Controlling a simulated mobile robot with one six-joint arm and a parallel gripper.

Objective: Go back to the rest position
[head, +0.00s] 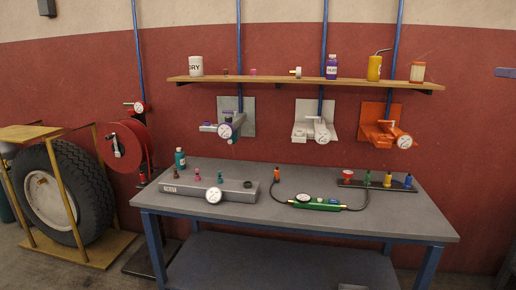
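My gripper is not in the head view, and no part of my arm shows clearly. The grey workbench (300,226) with blue legs stands in the middle of the view. On its left lies a grey box-shaped device (240,190) with a round gauge and small coloured fittings on top. At its centre right lies a green gauge assembly (316,203) with a dark hose looping on both sides. A dark strip (350,184) with several coloured fittings stands at the back right of the bench.
A wooden shelf (310,80) with bottles and a white can is on the red wall. A red hose reel (122,144) and a caged tyre (64,190) stand left. The bench's front strip is bare.

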